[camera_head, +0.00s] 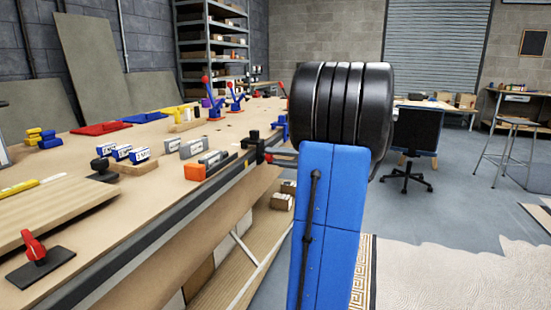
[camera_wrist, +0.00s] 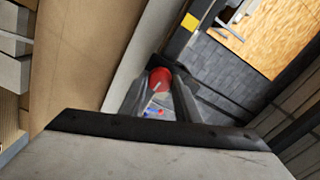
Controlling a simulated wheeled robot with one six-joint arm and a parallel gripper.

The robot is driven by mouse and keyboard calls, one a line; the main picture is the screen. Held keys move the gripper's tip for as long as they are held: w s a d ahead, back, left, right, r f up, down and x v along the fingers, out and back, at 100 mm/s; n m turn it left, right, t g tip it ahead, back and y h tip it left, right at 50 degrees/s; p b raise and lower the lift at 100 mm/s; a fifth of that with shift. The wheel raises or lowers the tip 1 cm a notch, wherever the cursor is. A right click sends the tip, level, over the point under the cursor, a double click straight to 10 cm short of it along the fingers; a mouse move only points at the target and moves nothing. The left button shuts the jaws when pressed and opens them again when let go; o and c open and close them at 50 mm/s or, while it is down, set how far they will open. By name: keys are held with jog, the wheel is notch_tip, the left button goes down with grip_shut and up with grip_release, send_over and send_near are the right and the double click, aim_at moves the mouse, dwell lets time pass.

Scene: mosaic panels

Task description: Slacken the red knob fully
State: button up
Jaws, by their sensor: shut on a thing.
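In the wrist view the red knob (camera_wrist: 160,77) sits between the fingertips of my gripper (camera_wrist: 159,86), one finger on each side. My gripper is shut on it. Its round red end shows, and the fingers hide part of its sides. In the head view my blue arm and black wrist part cover most of this spot. A dark clamp-like fixture (camera_head: 253,143) shows at the bench edge just left of my arm. How far the knob is turned cannot be told.
The workbench (camera_head: 140,200) runs along the left. On it are an orange block (camera_head: 195,172), several labelled grey blocks, blue toggle clamps (camera_head: 215,108) and a red-handled part (camera_head: 34,247) on a dark plate. A black chair (camera_head: 415,135) stands right; floor there is open.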

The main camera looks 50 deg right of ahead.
jog(key=shift+f+n, duration=0.1)
jog(key=shift+n, duration=0.7)
jog(key=o, duration=1)
jog(key=shift+s, duration=0.15)
jog(key=v, duration=1.7)
jog(key=shift+s, duration=0.1)
